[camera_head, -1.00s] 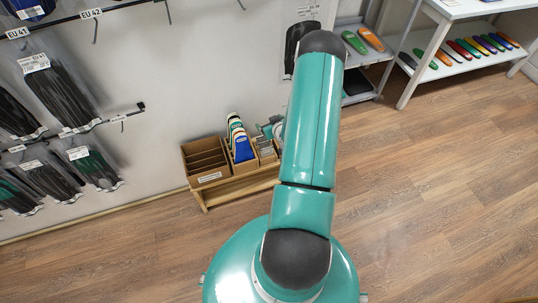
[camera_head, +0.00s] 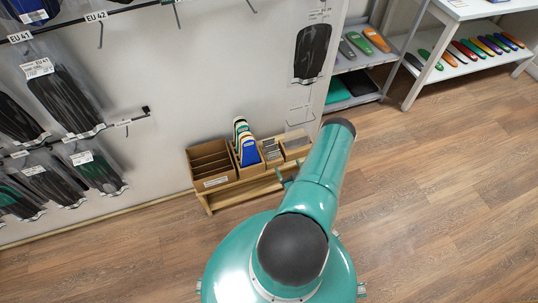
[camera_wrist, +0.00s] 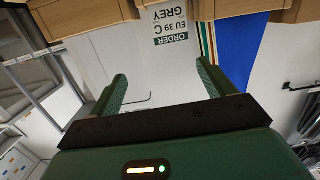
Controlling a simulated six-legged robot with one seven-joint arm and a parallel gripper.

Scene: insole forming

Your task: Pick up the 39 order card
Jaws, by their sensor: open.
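The order card (camera_wrist: 172,25), white with dark print reading "ORDER EU 39 C GREY", shows upside down at the top of the wrist view. It stands beyond and between the fingertips of my gripper (camera_wrist: 162,72), not touching them as far as I see. The fingers are green, spread apart and empty. A blue card (camera_wrist: 245,45) and thin coloured edges lie to its right. In the head view my gripper (camera_head: 287,183) is partly hidden by my arm, in front of the wooden stand. I cannot pick out the 39 card there.
In the head view a low wooden stand (camera_head: 222,198) holds an empty divided box (camera_head: 208,182), a box with several coloured cards (camera_head: 248,152) and boxes of grey pieces (camera_head: 271,149). Packets hang on the wall at left. Shelves (camera_head: 362,58) stand at the back right. The floor at right is clear.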

